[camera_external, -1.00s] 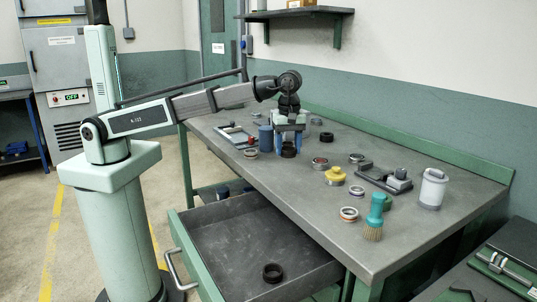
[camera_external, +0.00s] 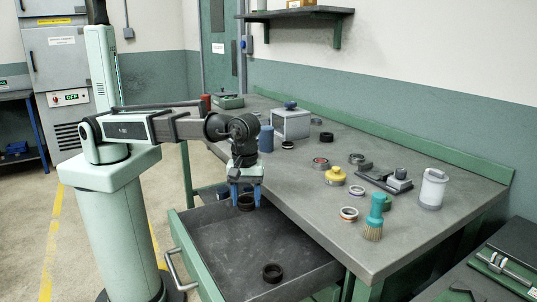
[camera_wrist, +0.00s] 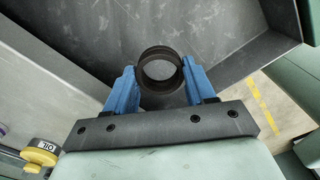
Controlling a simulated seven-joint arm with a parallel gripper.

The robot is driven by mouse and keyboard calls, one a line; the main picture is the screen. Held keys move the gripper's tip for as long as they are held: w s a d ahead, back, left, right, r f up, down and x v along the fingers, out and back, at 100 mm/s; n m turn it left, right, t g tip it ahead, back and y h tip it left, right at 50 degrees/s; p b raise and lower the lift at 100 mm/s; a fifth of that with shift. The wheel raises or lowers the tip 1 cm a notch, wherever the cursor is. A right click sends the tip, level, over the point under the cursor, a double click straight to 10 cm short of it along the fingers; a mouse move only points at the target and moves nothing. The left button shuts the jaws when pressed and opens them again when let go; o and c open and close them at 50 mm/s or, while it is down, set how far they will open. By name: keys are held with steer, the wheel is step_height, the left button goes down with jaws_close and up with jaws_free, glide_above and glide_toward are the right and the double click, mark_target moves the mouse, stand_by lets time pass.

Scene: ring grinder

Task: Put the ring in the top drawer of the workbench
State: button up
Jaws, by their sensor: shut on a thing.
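A black ring (camera_external: 246,203) is held between the blue fingers of my gripper (camera_external: 246,190). In the wrist view the ring (camera_wrist: 160,70) sits between the two blue fingertips (camera_wrist: 161,84). My gripper is shut on it and hangs over the far part of the open top drawer (camera_external: 225,240) of the workbench (camera_external: 408,238). In the wrist view the drawer floor (camera_wrist: 95,35) lies beyond the ring. Another black ring (camera_external: 272,273) lies on the drawer floor near the front of the picture.
The drawer handle (camera_external: 172,272) is at the left. On the bench stand a grey box (camera_external: 291,124), a blue cylinder (camera_external: 266,139), a yellow item (camera_external: 335,175), a teal brush (camera_external: 375,215), a white canister (camera_external: 432,188) and several small rings. The drawer middle is clear.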

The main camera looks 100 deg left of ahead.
mark_target(248, 242)
steer(key=shift+d+f+n, duration=0.15)
steer(key=shift+f+n, duration=0.35)
steer(key=shift+f, duration=2.45)
steer(key=shift+d+f+n, duration=0.1)
steer(key=shift+f+n, duration=0.4)
steer(key=shift+f, duration=2.4)
steer(key=shift+f, duration=0.1)
steer(key=o, duration=1.1)
step_height(248, 242, up, 12)
steer(key=shift+r, duration=0.1)
